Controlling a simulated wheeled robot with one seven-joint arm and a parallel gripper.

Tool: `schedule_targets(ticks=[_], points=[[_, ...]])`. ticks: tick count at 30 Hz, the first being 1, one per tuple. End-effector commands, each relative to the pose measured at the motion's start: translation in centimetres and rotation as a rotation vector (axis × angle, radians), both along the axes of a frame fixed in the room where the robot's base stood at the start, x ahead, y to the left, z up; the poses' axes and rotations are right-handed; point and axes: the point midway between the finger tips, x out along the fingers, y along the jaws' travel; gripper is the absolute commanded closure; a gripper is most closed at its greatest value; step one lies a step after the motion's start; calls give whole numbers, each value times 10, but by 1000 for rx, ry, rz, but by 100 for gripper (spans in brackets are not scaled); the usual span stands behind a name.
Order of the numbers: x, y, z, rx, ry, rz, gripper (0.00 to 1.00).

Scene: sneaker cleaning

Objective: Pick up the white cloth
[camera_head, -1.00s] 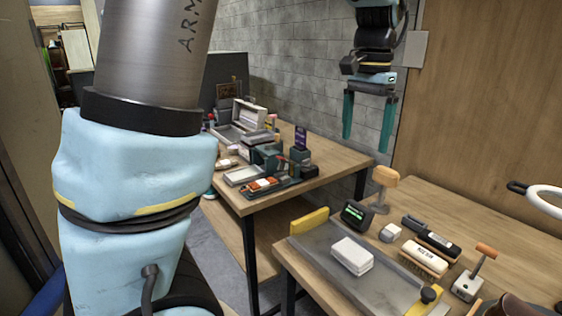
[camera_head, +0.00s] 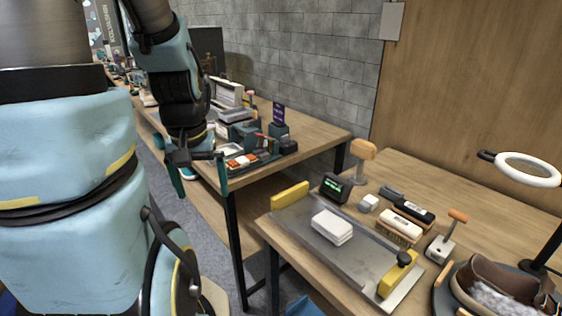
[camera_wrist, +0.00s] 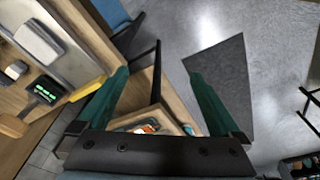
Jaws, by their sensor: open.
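The white cloth (camera_head: 332,227) looks like a folded, flat white stack. It lies on a grey metal tray (camera_head: 372,268) with yellow end pieces, on the near wooden table. In the wrist view the cloth (camera_wrist: 38,42) shows at the upper left. My gripper (camera_head: 202,192) is open and empty, pointing down, left of the near table and well apart from the cloth. In the wrist view its two teal fingers (camera_wrist: 157,74) are spread, with floor and a table edge beyond them.
A small green-lit display (camera_head: 335,187), a wooden-topped stand (camera_head: 362,160), brushes (camera_head: 400,228) and a ring magnifier (camera_head: 528,168) stand around the tray. A brown shoe (camera_head: 490,282) is at the lower right. A second table (camera_head: 310,135) holds boxes and tools. Floor shows between the tables.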

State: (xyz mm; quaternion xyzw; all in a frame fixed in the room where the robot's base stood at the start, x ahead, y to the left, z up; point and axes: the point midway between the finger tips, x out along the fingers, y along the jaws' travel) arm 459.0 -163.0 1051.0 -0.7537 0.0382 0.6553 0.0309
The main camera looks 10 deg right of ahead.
Motion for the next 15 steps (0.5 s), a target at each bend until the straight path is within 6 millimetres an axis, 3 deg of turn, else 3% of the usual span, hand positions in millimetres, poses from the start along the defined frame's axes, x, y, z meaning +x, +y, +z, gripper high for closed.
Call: schedule_targets(ticks=[4,7,15], points=[[8,-14,-4,14,5,-131,0],[21,-41,-10,41,15,-387,0],[44,-160,-32,127,40,-1396,0]])
